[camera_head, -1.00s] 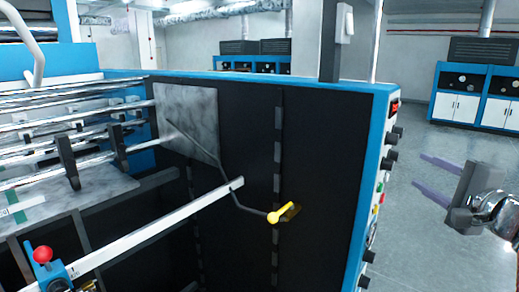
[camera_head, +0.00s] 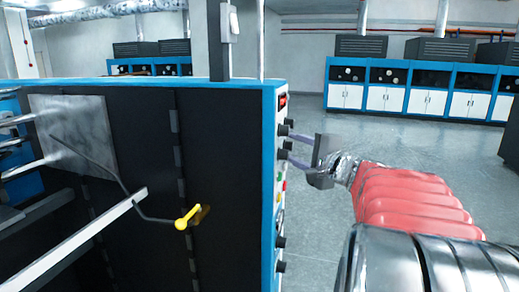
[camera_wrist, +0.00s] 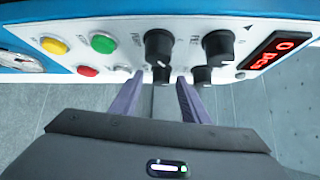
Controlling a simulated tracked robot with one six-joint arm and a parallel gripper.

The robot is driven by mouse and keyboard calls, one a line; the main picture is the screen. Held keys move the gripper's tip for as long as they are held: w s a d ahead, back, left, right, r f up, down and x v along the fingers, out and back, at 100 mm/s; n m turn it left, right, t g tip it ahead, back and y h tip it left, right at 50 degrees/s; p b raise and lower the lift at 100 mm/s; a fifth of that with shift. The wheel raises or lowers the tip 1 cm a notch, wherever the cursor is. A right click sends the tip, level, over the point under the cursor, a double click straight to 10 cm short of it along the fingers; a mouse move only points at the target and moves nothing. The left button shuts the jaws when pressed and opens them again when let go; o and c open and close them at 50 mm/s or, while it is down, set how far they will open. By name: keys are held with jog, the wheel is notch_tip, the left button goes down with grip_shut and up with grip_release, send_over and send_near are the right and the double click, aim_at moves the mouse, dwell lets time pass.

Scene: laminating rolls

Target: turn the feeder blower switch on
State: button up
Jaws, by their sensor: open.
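The control panel (camera_head: 282,220) is on the narrow right end of the blue and black machine. Black knobs show along it, including an upper knob (camera_head: 283,130). The wrist view shows two large black knobs, a left one (camera_wrist: 159,45) and a right one (camera_wrist: 212,48), with smaller dark parts below them. Their labels are too small to read, so I cannot tell which is the feeder blower switch. My gripper (camera_head: 288,144) is open beside the upper knobs. In the wrist view its fingertips (camera_wrist: 159,79) are close to the panel below the left large knob; contact is unclear.
The wrist view shows a green button (camera_wrist: 103,42), a yellow button (camera_wrist: 54,46), a red button (camera_wrist: 88,71) and a red-lit display (camera_wrist: 274,54). A yellow-knobbed lever (camera_head: 182,222) is on the machine's side. Open floor (camera_head: 430,160) lies right; blue and white cabinets (camera_head: 435,88) stand behind.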

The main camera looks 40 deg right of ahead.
jog(key=shift+c, duration=0.2)
jog(key=c, duration=1)
